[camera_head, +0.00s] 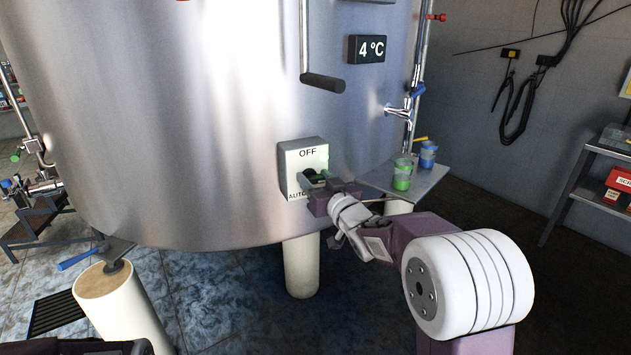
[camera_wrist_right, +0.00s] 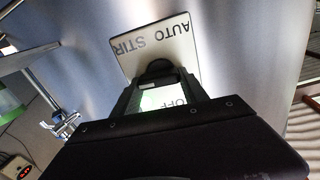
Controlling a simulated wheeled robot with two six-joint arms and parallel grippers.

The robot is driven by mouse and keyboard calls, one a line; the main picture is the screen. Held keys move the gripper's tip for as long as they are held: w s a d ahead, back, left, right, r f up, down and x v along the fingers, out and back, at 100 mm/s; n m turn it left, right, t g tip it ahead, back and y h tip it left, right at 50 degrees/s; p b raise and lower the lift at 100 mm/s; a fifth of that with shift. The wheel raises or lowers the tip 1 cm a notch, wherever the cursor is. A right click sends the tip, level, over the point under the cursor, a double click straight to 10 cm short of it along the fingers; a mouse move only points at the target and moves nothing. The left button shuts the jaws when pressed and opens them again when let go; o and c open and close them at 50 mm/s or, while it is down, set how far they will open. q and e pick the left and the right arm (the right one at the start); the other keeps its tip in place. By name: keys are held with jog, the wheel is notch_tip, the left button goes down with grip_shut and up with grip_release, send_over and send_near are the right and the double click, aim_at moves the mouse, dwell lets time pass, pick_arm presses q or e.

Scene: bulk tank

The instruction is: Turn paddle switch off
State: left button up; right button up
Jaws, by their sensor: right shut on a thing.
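The switch plate (camera_head: 289,160) is a pale square panel on the front of the steel tank, with OFF at its top and AUTO at its lower edge. In the right wrist view the plate (camera_wrist_right: 185,45) appears upside down and reads AUTO STIR, with OFF showing between the fingers. The dark paddle switch (camera_wrist_right: 157,68) sits at the plate's middle. My right gripper (camera_head: 317,182) reaches it from the lower right and is shut on it, partly hiding it in the head view. The exact paddle direction is hard to tell.
The curved tank (camera_head: 200,120) fills the middle. A handle bar (camera_head: 323,83) and a 4 °C display (camera_head: 367,49) are above the plate. A shelf (camera_head: 425,185) with green (camera_head: 402,174) and blue (camera_head: 428,154) cups stands to the right, under a tap (camera_head: 400,112).

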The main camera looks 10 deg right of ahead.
jog(key=n+b, duration=0.1)
jog(key=n, duration=0.1)
jog(key=n+b, duration=0.2)
jog(key=n, duration=0.1)
jog(key=shift+a+f, duration=0.15)
jog(key=shift+a, duration=0.05)
jog(key=n+b, duration=0.3)
jog(key=n, duration=0.1)
jog(key=shift+a+n, duration=0.15)
jog(key=shift+n, duration=0.25)
jog(key=n+b, duration=0.3)
jog(key=n, duration=0.2)
jog(key=shift+s+a+f+b, duration=0.1)
jog(key=shift+a+b, duration=0.05)
jog(key=shift+b, duration=0.15)
jog(key=shift+n+b, duration=0.9)
jog(key=shift+n, duration=0.8)
jog(key=shift+a+n, duration=0.1)
jog(key=shift+n, duration=0.2)
jog(key=o, duration=1.4)
jog(key=shift+s, duration=0.15)
